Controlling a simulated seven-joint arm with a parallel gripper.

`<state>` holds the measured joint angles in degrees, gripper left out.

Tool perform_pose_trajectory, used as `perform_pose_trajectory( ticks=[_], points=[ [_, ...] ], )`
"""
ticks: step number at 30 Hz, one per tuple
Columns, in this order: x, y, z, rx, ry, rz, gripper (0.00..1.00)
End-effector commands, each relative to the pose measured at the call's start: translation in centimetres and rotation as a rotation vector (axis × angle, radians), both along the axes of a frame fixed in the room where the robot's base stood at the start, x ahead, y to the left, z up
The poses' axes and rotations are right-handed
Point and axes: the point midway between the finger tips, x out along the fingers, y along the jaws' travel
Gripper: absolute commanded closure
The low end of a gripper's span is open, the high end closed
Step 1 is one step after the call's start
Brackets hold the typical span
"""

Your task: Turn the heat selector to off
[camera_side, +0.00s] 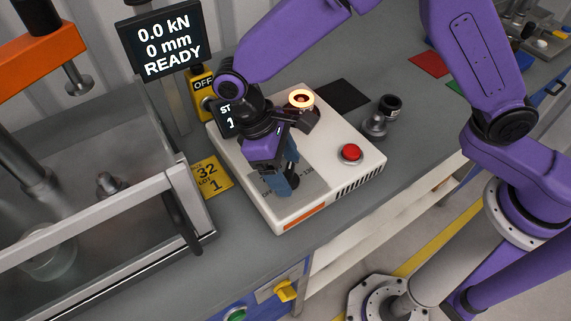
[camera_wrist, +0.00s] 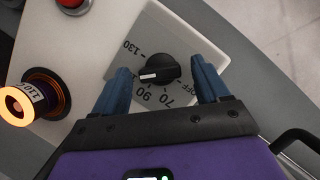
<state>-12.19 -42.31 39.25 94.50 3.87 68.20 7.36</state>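The heat selector (camera_wrist: 163,68) is a black knob with a white pointer mark on a grey dial plate (camera_wrist: 176,36). The pointer faces left in the wrist view, toward the left finger, between the 130 and 90 marks. OFF (camera_wrist: 187,87) is printed to the lower right of the knob, near the right finger. My gripper (camera_wrist: 162,84) is open, with one blue finger on each side of the knob and visible gaps. In the side view my gripper (camera_side: 280,181) is low over the white drive unit (camera_side: 325,133) and mostly hides the knob.
On the unit are a glowing ring (camera_side: 300,100), labelled 110 in the wrist view, and a red button (camera_side: 351,153). A metal-framed press (camera_side: 90,210) stands left. A yellow OFF sign (camera_side: 203,84) is behind. A black mat (camera_side: 343,95) and metal parts (camera_side: 375,125) lie beyond the unit.

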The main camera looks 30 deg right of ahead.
Motion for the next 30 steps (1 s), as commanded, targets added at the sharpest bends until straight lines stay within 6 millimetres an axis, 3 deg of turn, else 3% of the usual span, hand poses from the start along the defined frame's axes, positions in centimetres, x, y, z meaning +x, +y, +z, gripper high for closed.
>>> perform_pose_trajectory(
  ticks=[6, 11, 30],
  points=[
    [0.0, 0.0, 0.1, -0.002, 0.002, 0.000, 0.26],
    [0.4, 0.5, 1.5, 0.000, 0.000, 0.000, 0.26],
    [3.7, 3.8, 12.8, 0.001, -0.001, 0.000, 0.26]
  ],
)
